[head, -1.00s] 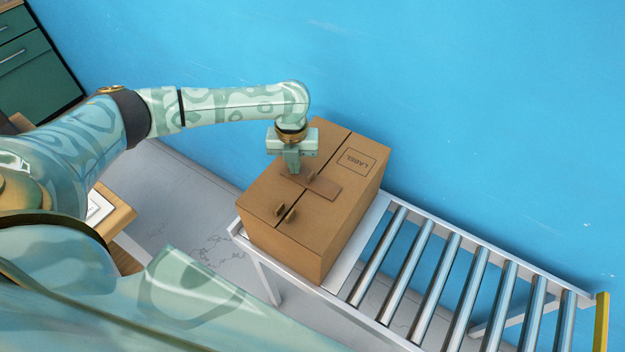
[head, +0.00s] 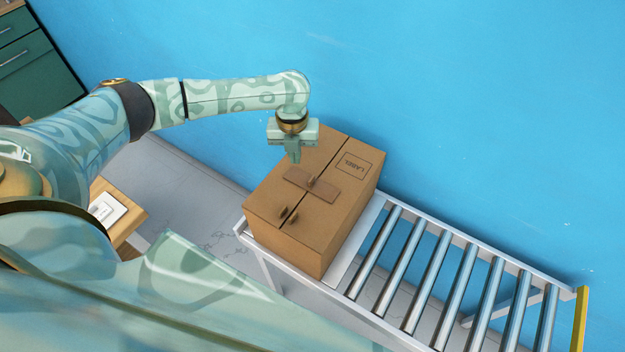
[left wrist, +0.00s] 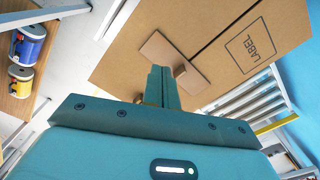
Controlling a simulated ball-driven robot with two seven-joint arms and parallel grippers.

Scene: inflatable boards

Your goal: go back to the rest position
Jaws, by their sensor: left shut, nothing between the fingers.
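My left gripper (head: 293,158) is shut and empty, above the back left part of a closed cardboard box. The fingers also show pressed together in the left wrist view (left wrist: 160,88). The cardboard box (head: 333,220) stands on the near end of a roller conveyor. Its top has a centre seam, a brown strip across it, small upright tabs and a printed label. The box top also shows in the left wrist view (left wrist: 215,28). My right gripper is not in view.
The roller conveyor (head: 405,275) runs to the lower right, its rollers bare beyond the box. A blue wall (head: 450,90) stands behind. A wooden table edge (head: 122,222) and a green cabinet (head: 35,65) are at left. Blue and yellow cans (left wrist: 28,45) show in the left wrist view.

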